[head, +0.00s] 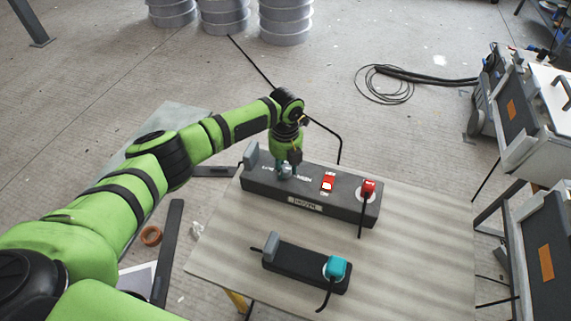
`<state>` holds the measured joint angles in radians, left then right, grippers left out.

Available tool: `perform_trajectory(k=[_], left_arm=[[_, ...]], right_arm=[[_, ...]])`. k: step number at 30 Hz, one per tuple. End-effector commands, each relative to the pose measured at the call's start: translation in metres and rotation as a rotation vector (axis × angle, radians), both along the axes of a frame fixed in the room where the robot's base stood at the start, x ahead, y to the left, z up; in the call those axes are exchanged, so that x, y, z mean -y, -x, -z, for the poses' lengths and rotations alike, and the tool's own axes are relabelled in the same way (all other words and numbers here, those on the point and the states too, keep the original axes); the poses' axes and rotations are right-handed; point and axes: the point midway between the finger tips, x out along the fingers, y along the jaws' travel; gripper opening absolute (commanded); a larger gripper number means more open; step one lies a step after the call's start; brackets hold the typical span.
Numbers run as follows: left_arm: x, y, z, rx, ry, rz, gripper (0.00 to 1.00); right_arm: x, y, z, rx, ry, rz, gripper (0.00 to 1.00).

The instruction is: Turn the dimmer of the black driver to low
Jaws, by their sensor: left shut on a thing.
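The black driver (325,203) is a long dark box on the table, with a red rocker switch (328,183) and a red plug (369,188) toward its right end. White lettering shows beside the dimmer knob (286,175) on its top. My left gripper (287,168) points down over the driver, shut on the dimmer knob. The fingers cover much of the knob, so its pointer and exact setting cannot be read. My right gripper is not in view.
The table (420,260) also bears a smaller black box (292,265) with a teal plug (335,268), in front of the driver. Cords run from both boxes. The table's right part is clear. Grey equipment cases (535,125) stand to the right, and a coiled cable (388,88) lies on the floor behind.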

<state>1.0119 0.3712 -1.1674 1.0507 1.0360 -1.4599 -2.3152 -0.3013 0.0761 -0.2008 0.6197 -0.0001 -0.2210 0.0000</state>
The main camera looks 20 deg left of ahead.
Motion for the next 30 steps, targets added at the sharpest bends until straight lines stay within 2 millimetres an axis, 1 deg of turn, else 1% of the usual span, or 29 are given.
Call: perform_trajectory(k=[3,30], left_arm=[[0.001,0.001,-0.001,-0.003,0.001,-0.101,0.01],[0.001,0.001,-0.001,-0.004,0.000,-0.957,0.01]], right_arm=[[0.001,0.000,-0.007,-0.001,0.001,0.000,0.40],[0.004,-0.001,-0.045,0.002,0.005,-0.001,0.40]])
